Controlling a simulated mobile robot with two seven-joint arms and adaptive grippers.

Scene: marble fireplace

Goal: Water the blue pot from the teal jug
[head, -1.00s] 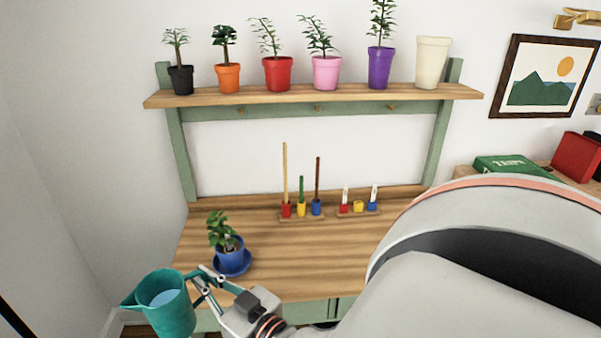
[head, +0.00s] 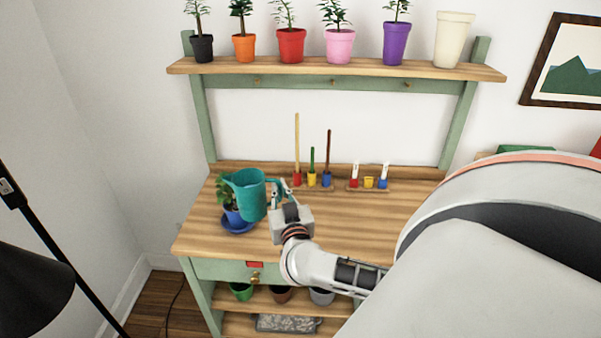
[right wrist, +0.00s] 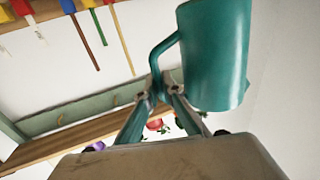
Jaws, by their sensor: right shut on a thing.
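The teal jug (head: 251,201) is held by its handle in my right gripper (head: 277,190), which is shut on it. The jug looks slightly tilted, its spout pointing left into the leaves of the plant. It overlaps part of the blue pot (head: 232,217), which stands on a blue saucer (head: 238,229) at the left of the bench. I cannot tell the gap between jug and pot, and no water stream shows. The right wrist view shows the jug (right wrist: 215,55) and its handle between the fingertips (right wrist: 163,88). My left gripper is not in view.
The wooden bench (head: 330,222) is clear to the right. Coloured peg stands (head: 312,187) sit at its back. Several potted plants and a cream pot (head: 453,40) stand on the shelf above (head: 340,68). A black lamp (head: 35,290) is at lower left.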

